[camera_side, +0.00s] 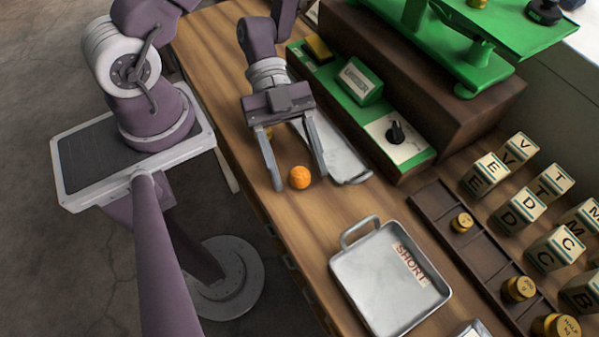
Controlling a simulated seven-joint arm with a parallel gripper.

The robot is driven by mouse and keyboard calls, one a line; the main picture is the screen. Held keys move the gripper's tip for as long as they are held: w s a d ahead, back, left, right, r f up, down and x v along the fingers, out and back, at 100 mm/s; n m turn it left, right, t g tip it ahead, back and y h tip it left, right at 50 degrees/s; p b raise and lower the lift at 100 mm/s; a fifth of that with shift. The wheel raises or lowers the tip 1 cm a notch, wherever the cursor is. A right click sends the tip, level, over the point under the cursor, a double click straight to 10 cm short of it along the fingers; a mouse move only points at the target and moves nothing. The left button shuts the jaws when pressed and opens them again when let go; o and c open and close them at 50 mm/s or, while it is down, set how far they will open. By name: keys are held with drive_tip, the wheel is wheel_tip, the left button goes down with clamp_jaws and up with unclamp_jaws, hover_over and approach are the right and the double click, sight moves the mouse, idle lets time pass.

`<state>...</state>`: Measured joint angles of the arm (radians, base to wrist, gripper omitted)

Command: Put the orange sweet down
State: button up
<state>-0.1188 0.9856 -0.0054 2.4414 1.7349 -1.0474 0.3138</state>
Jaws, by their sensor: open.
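A clear gap shows on the left. I cannot tell whether the sweet rests on the wood.
A metal tray marked SHORT (345,282) lies to the lower right. A metal scoop (345,163) lies behind my gripper. A green panel (405,157), a wooden rack with brass weights (462,222) and lettered blocks (521,208) fill the right. Bare wood (300,225) lies in front.

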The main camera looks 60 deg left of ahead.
clamp_jaws()
